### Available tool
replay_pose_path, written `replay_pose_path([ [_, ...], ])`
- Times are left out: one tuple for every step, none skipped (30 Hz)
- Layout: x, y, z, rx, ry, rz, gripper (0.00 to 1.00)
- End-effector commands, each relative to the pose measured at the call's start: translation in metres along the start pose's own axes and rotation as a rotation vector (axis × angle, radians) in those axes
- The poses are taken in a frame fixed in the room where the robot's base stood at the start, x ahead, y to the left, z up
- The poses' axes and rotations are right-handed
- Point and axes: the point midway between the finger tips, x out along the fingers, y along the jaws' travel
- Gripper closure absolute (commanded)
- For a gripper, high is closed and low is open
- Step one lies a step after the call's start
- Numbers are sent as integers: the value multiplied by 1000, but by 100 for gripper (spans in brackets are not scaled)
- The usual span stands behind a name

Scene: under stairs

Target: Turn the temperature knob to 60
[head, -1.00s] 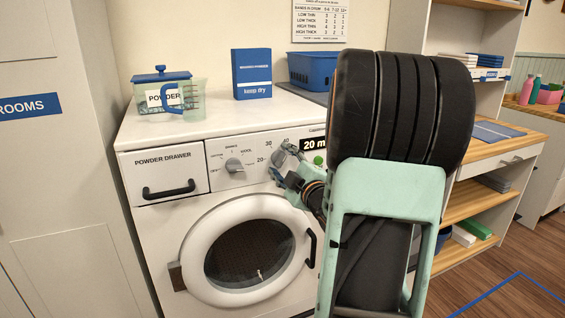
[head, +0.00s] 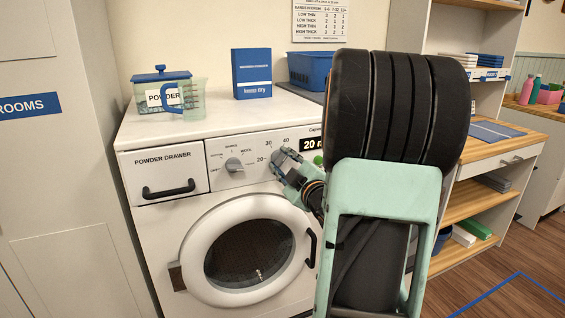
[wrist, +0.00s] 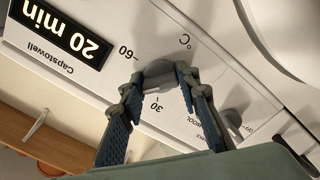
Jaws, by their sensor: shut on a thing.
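The grey temperature knob (wrist: 158,72) is on the washing machine's control panel. In the wrist view, which is upside down, it sits between my two fingertips, with the 60 mark (wrist: 127,52) at its left and the 30 mark (wrist: 156,105) below it. My gripper (wrist: 160,82) is shut on the knob, one finger on each side. In the head view my gripper (head: 279,164) is at the panel and largely covers the knob, near the 20, 30 and 40 marks. I cannot tell which mark the knob points at.
The programme knob (head: 233,165) is left of my gripper, and the lit "20 min" display (head: 313,145) is right of it. The round door (head: 208,222) is below. A powder tub (head: 150,98), a measuring jug (head: 193,102) and a blue box (head: 252,82) stand on the machine top.

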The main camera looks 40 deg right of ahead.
Motion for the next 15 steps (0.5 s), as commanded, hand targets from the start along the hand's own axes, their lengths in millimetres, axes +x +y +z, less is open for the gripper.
replay_pose_path([
  [0,-1,0,36,0,-1,94],
  [0,-1,0,61,0,-1,94],
  [0,-1,0,96,1,-1,94],
  [0,-1,0,123,1,-1,94],
  [0,-1,0,151,0,-1,94],
  [0,-1,0,189,0,-1,94],
  [0,-1,0,218,0,-1,94],
  [0,-1,0,247,0,-2,94],
  [0,-1,0,285,0,-2,94],
  [0,-1,0,313,0,-1,94],
  [0,-1,0,342,-1,-1,94],
  [0,-1,0,380,-1,-1,94],
  [0,-1,0,408,-1,-1,94],
  [0,-1,0,436,-1,-1,94],
  [0,-1,0,474,-1,-2,94],
])
